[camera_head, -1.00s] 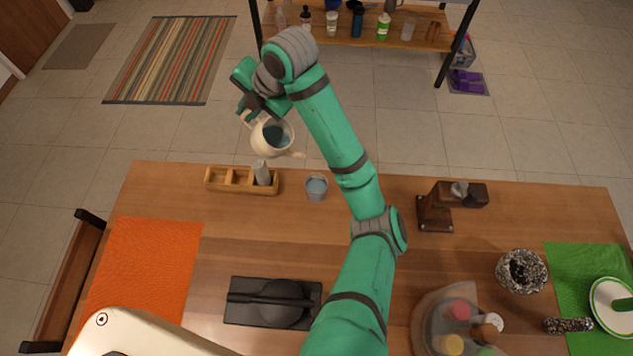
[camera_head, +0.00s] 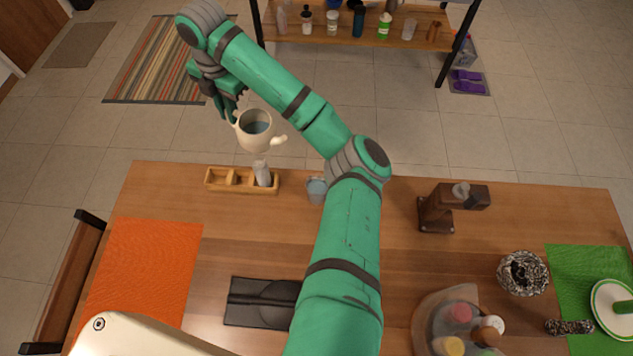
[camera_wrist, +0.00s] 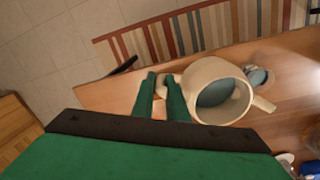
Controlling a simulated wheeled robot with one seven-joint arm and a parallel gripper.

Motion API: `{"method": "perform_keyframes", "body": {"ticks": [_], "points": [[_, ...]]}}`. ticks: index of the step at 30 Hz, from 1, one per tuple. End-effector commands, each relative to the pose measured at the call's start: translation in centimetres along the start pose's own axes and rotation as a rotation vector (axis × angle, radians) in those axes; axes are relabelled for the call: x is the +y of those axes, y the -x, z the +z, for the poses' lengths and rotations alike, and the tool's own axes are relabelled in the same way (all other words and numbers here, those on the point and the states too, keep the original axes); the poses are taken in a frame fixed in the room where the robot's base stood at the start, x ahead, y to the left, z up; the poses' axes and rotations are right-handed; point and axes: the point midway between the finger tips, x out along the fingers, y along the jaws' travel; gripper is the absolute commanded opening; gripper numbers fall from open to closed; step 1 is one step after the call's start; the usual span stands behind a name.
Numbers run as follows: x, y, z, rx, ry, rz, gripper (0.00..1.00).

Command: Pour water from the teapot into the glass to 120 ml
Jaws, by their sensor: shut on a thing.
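The cream teapot (camera_head: 257,140) is held in the air above the table's far edge, at the upper left in the head view. It looks nearly upright, with its spout pointing right and water showing inside. My gripper (camera_head: 231,112) is shut on its handle. In the wrist view my gripper (camera_wrist: 162,98) has its fingers at the handle side of the teapot (camera_wrist: 208,70). The glass (camera_head: 315,190) stands on the table to the right of and nearer than the teapot, with water in it, partly covered by my arm. In the wrist view the glass (camera_wrist: 259,77) shows behind the teapot.
A wooden tray (camera_head: 222,183) with a grey shaker (camera_head: 262,173) stands just left of the glass. A brown grinder (camera_head: 437,205) stands to the right. An orange mat (camera_head: 145,270) lies at the left. A black board (camera_head: 245,300) lies in front.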

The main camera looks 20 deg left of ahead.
Motion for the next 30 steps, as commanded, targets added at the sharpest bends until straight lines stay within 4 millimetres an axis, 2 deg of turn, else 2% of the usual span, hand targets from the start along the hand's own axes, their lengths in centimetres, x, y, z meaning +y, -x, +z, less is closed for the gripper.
{"method": "perform_keyframes", "body": {"ticks": [11,24,30], "points": [[0.7,-0.5,0.0,0.000,-0.001,-0.085,0.00],[0.8,3.5,0.3,-0.001,-0.007,-0.087,0.00],[1.0,4.2,0.1,0.000,-0.004,-0.087,0.00]]}}
